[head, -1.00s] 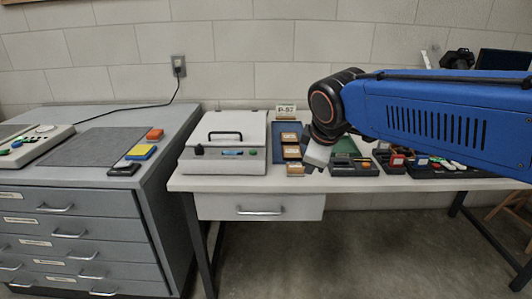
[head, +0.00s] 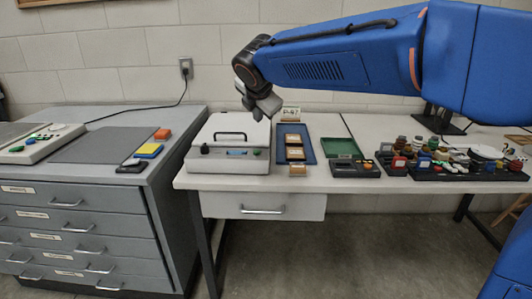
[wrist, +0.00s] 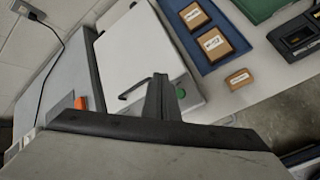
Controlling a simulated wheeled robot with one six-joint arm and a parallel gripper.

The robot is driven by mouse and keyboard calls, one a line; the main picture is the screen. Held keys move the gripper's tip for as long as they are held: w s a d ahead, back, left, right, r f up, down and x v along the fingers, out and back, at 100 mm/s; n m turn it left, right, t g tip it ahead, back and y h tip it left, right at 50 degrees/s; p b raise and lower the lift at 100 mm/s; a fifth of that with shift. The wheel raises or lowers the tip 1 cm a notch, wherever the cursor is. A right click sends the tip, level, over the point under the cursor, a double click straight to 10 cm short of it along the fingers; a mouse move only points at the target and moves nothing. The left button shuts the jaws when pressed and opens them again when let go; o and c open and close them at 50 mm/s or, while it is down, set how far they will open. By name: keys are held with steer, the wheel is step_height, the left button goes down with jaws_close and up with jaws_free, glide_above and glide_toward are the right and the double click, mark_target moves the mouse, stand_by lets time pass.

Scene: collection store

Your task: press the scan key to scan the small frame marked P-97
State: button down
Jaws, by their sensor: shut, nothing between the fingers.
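The scanner (head: 229,133) is a pale box with a shut lid and black handle. Its front has a black knob, a small display (head: 237,153) and a green key (head: 256,152); the green key also shows in the wrist view (wrist: 181,93). My gripper (head: 261,112) is shut and empty above the scanner's right rear part; in the wrist view its fingertips (wrist: 160,78) overlap the scanner beside the green key. A card reading P-97 (head: 291,112) stands behind the blue tray (head: 309,141). Small brown frames lie there, one (wrist: 239,77) in front of the tray; their labels are unreadable.
A green tray (head: 341,147) and a dark device with an orange button (head: 356,169) lie right of the blue tray. Cluttered black trays (head: 455,171) fill the table's right. A grey drawer cabinet (head: 90,215) stands left, with small coloured blocks on it.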

mark_target(257, 152)
steer(key=shift+w+a+r+n, duration=0.1)
steer(key=shift+w+a+n, duration=0.05)
steer(key=shift+a+n, duration=0.15)
steer(key=shift+f, duration=4.45)
steer(key=shift+f, duration=0.15)
steer(key=shift+f, duration=0.25)
